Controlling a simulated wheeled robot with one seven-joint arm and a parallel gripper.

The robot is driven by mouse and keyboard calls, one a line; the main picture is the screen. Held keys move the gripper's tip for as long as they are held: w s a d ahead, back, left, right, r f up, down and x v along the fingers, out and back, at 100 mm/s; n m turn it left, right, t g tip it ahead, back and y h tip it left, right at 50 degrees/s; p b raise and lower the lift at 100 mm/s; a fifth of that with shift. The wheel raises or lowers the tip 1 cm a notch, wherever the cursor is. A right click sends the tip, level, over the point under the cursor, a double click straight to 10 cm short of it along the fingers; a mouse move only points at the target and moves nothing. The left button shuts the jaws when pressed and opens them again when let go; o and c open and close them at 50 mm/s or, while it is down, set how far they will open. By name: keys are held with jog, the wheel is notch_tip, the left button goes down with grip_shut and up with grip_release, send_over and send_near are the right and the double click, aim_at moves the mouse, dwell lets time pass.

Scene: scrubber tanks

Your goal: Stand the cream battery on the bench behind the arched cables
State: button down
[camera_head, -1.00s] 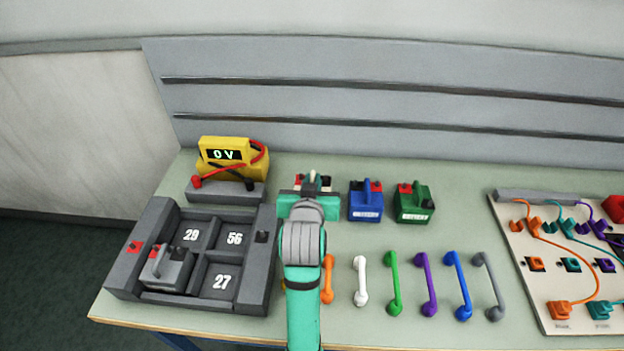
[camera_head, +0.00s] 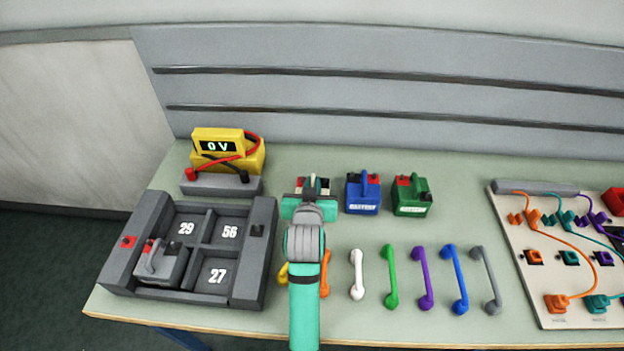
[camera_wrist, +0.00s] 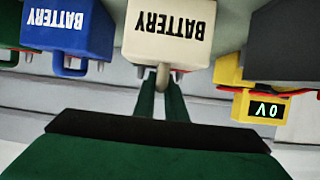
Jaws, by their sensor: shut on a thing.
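The cream battery (camera_head: 316,183) is mostly hidden behind my gripper in the head view, left of the blue battery. In the wrist view the cream battery (camera_wrist: 170,30) shows its black lettering and its handle. My gripper (camera_wrist: 163,84) is shut on that handle; in the head view its tips (camera_head: 311,192) are largely hidden by my wrist. Whether the battery touches the bench (camera_head: 440,228) cannot be told. The arched cables stand in a row along the front, including a white one (camera_head: 357,275), a green one (camera_head: 390,277) and an orange one (camera_head: 325,273) partly covered by my arm.
A blue battery (camera_head: 363,195) and a green battery (camera_head: 411,196) stand to the right. A yellow meter (camera_head: 222,150) reading 0 V is at back left. A dark tray (camera_head: 262,260) holds a grey battery (camera_head: 160,262). A cable board (camera_head: 530,285) is at right.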

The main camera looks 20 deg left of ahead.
jog(key=shift+r, duration=0.1)
jog(key=c, duration=1.8)
grip_release()
jog(key=shift+f, duration=0.2)
jog(key=shift+r, duration=0.2)
jog(key=v, duration=1.2)
